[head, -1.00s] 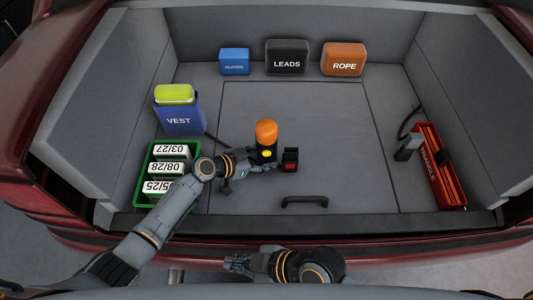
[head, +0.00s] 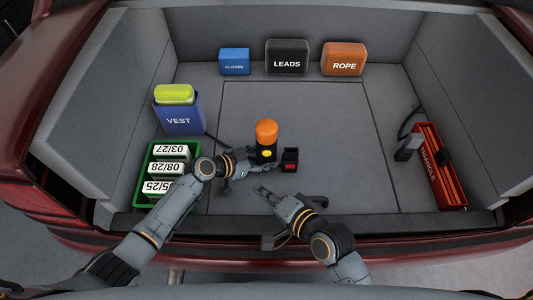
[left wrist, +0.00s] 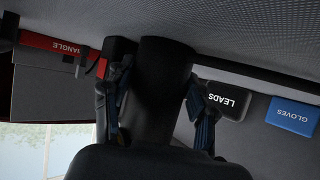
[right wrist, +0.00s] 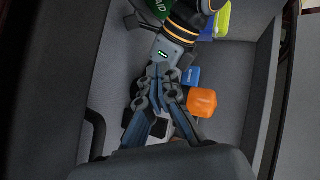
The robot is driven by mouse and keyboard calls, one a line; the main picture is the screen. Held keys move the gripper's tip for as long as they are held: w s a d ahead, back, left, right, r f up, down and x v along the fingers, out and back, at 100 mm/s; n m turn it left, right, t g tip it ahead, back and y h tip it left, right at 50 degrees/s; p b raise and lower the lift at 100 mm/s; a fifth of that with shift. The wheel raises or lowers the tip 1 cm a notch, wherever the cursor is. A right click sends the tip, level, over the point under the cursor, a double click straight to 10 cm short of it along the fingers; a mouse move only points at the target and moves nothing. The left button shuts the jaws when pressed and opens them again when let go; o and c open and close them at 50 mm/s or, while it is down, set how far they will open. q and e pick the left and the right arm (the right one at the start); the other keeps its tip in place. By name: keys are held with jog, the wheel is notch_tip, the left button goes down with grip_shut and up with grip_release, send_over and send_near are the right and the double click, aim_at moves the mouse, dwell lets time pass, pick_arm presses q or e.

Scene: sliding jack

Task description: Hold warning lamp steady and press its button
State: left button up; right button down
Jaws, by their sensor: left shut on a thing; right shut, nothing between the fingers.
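The warning lamp stands upright on the trunk floor, with an orange dome (head: 266,132), a dark body and a yellow button (head: 267,154) on its near side. My left gripper (head: 258,170) is shut on the lamp's dark body (left wrist: 165,85), which fills the space between its fingers in the left wrist view. My right gripper (head: 262,190) is shut and empty, low in front of the lamp and apart from the button. In the right wrist view its closed fingers (right wrist: 163,74) show beside the orange dome (right wrist: 202,101); the button is not clear there.
A small black and red box (head: 290,160) stands right of the lamp. A floor handle (head: 318,201) is partly behind my right arm. A green crate (head: 150,204) and blue vest bin (head: 181,122) are left, a red triangle case (head: 440,165) right.

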aim_at(267, 153)
jog(key=w+d+f+m, duration=0.1)
jog(key=w+m, duration=0.5)
jog(key=w, duration=0.3)
jog(key=shift+d, duration=0.35)
jog(key=shift+w+f, duration=0.1)
dwell(1.5)
jog(key=shift+w, duration=0.3)
jog(key=shift+s, duration=0.6)
